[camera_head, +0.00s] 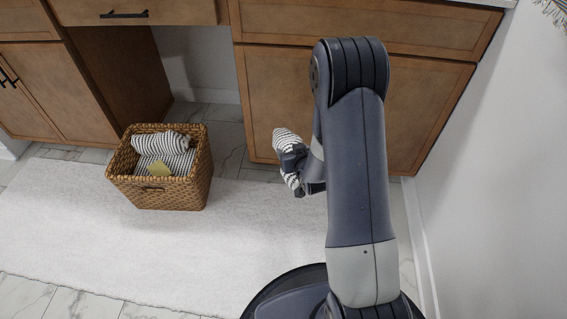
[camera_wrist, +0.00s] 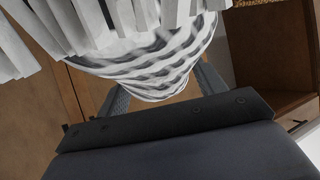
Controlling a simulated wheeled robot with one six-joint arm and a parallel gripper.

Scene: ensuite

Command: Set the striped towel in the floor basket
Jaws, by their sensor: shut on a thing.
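A black-and-white striped towel (camera_head: 288,139) is in my gripper (camera_head: 299,172), above the white rug and in front of the cabinets. In the wrist view the towel (camera_wrist: 150,70) fills the upper middle, with loose fringe-like strips, between the two fingers (camera_wrist: 160,98). My gripper is shut on it. The floor basket (camera_head: 146,191) is brown wicker and stands to the left of my gripper, apart from it.
Wooden cabinets (camera_head: 365,30) line the back, with an open recess (camera_head: 200,75) behind the basket. A white wall (camera_head: 490,200) closes off the right side. The white rug (camera_head: 240,235) is clear between the basket and my arm.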

